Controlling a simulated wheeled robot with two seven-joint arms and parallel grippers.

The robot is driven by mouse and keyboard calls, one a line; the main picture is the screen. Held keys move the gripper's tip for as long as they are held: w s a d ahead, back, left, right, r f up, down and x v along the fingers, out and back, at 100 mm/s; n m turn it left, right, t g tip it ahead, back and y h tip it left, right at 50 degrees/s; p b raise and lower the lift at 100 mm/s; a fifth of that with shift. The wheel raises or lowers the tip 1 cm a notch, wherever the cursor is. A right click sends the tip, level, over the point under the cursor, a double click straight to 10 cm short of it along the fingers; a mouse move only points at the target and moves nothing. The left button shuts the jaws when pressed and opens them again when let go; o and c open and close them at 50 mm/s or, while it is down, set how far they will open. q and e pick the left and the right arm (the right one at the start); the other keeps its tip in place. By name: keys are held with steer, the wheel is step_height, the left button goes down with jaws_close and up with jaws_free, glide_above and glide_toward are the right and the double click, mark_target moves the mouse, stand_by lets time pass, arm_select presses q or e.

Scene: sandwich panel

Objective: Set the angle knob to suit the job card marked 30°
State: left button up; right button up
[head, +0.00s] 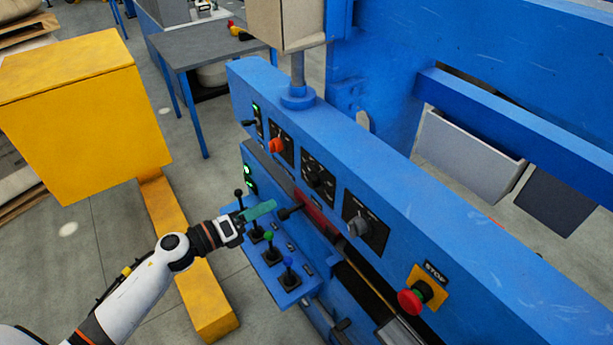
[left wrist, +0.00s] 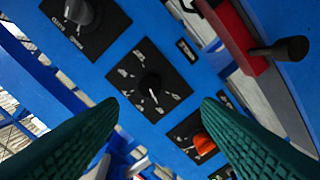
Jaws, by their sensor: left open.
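Three dial knobs sit on the blue panel: an orange one (head: 277,146), a black one (head: 316,178) and a grey one (head: 358,226). In the left wrist view the grey knob (left wrist: 78,12) is at the upper left, the black knob (left wrist: 151,82) near the middle, the orange knob (left wrist: 203,142) lower right. The labels are too small to tell which sets the angle. No card marked 30° can be made out. My left gripper (head: 260,210) has teal fingers, is open and empty, and is apart from the knobs. My right gripper is out of view.
A red slide with a black handle (left wrist: 280,49) sits near the knobs. Several levers, including a green-topped one (head: 268,236), stand on a low console below. A red stop button (head: 410,300) is at the right. A yellow box (head: 80,120) stands at the left.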

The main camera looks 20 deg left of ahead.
mark_target(309, 182)
arm_select(q)
steer(key=shift+m+h, duration=0.3)
steer(key=shift+m, duration=0.2)
steer(key=p+x, duration=0.1)
steer(key=x, duration=0.2)
steer(key=r+p+x, duration=0.1)
steer(key=x, duration=0.3)
steer(key=p+x, duration=0.1)
steer(key=x, duration=0.2)
steer(key=shift+w+d+r, duration=0.15)
steer(key=shift+d+r, duration=0.1)
steer(key=shift+d, duration=0.2)
steer(key=shift+w+d+f, duration=0.1)
steer(key=shift+w+d, duration=0.2)
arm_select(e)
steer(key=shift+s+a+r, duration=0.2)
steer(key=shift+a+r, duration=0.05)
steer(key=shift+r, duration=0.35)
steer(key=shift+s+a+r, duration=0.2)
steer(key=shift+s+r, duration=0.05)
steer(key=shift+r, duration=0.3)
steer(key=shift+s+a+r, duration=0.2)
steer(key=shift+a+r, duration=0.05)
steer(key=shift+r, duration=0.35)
arm_select(q)
steer(key=c, duration=1)
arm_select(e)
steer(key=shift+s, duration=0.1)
